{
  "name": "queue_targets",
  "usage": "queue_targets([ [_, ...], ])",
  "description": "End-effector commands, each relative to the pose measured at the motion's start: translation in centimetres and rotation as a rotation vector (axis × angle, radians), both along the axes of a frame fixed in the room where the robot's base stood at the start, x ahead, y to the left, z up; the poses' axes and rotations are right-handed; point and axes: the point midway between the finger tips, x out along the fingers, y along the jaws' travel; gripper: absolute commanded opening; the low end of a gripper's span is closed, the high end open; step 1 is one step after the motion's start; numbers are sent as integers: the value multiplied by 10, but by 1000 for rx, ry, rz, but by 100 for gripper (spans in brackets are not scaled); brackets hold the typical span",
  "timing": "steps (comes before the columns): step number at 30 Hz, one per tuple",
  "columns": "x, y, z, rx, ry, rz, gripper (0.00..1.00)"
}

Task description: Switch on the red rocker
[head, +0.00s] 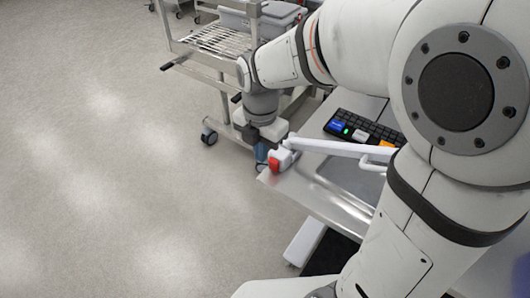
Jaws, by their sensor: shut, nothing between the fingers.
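A small red part (274,165), which looks like the red rocker, shows on the front of a small white housing (285,156) at the near-left corner of a steel table. Its on or off position is too small to tell. My gripper (262,160) points down at the end of my arm, just left of and behind the white housing. Its fingers are shut and empty. The fingertips are small and partly hidden by the housing, and I cannot tell whether they touch it.
A white bar (340,147) runs right from the housing over the steel table (315,187). A wheeled cart (215,62) with grey bins stands behind. The floor at left is clear.

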Motion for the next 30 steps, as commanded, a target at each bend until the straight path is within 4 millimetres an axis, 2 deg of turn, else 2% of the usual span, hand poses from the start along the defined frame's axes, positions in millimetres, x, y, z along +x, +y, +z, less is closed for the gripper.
queue_targets([
  [13, -3, 1, -92, -2, 7, 1, 0],
  [15, 10, -8, -81, 0, 0, -4, 0],
  [21, 25, -19, -75, -1, 1, -1, 0],
  [30, 28, -22, -75, 0, 1, 3, 0],
])
